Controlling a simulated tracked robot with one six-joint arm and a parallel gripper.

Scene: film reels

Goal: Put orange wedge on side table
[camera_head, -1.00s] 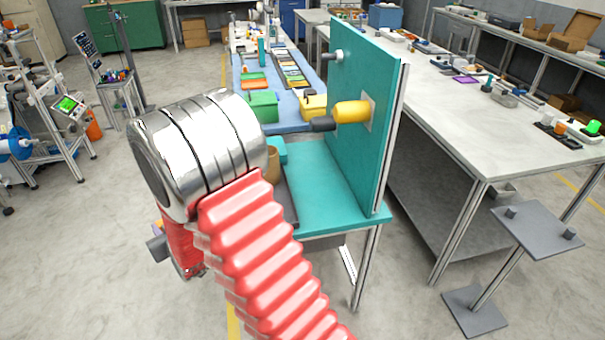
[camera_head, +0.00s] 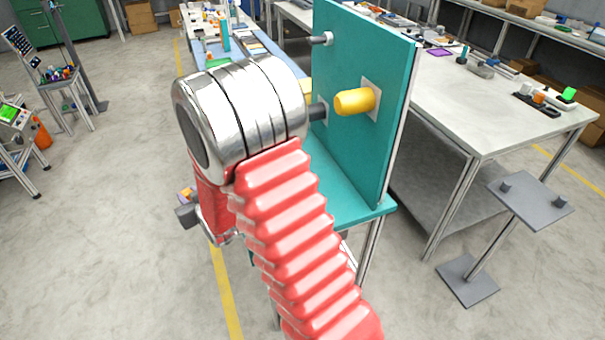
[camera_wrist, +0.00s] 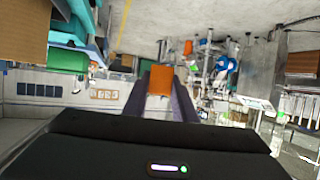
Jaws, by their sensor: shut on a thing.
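The orange wedge (camera_wrist: 160,80) sits between the two dark fingers of my gripper (camera_wrist: 159,93) in the wrist view. The fingers are shut on it, one on each side. In the head view my gripper (camera_head: 186,205) is mostly hidden behind my red arm, with a small bit of orange showing near it. It is in the air left of the teal bench. The side table seems to be the small grey stand (camera_head: 525,206) at the right, with a square top, two short pegs and a square foot. My gripper is well away from it.
A teal bench (camera_head: 352,206) with an upright teal panel (camera_head: 345,60) stands between my arm and the grey stand. A yellow knob (camera_head: 354,101) sticks out of the panel. A long grey workbench (camera_head: 470,120) is behind the stand. Open floor (camera_head: 130,250) lies to the left.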

